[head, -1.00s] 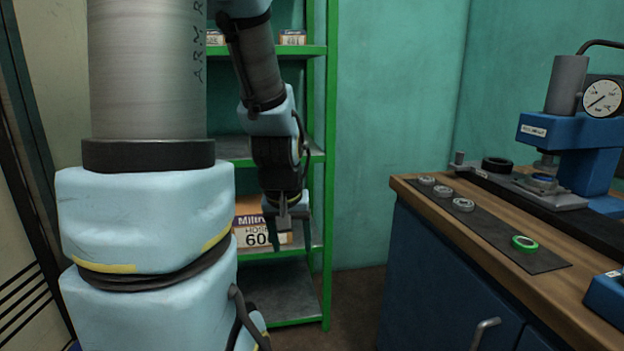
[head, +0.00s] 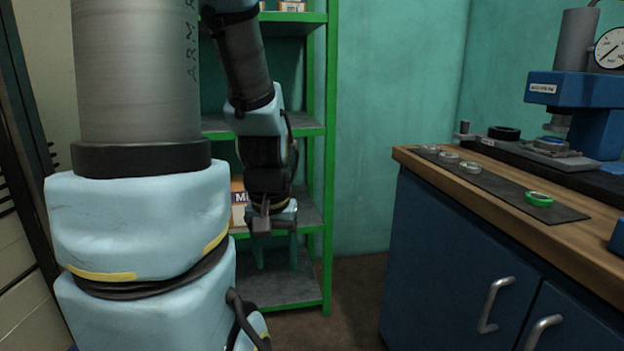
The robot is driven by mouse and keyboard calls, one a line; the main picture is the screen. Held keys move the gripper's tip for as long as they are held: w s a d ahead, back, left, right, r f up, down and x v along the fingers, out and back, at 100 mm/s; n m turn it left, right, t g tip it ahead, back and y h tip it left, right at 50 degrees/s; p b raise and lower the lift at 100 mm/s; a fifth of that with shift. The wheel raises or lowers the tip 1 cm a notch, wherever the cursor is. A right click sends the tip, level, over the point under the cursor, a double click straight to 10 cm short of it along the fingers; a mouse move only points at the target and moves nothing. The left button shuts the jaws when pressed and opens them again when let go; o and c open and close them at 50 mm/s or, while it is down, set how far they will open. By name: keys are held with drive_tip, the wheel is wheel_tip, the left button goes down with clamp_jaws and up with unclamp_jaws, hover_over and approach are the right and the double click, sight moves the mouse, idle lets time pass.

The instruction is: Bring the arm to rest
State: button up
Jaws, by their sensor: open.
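My gripper (head: 275,252) hangs at the end of my arm, in front of the green shelf rack (head: 328,180). Its two teal fingers point down and stand apart with nothing between them. A cardboard box (head: 238,205) on a shelf behind it is mostly hidden by my arm. My arm is bent, with its upper links filling the left of the head view.
A blue press (head: 580,95) stands behind. Floor between rack and bench is clear.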

wheel_tip(320, 180, up, 15)
drive_tip(key=p, duration=1.4)
drive_tip(key=shift+r, duration=0.15)
idle(2.0)
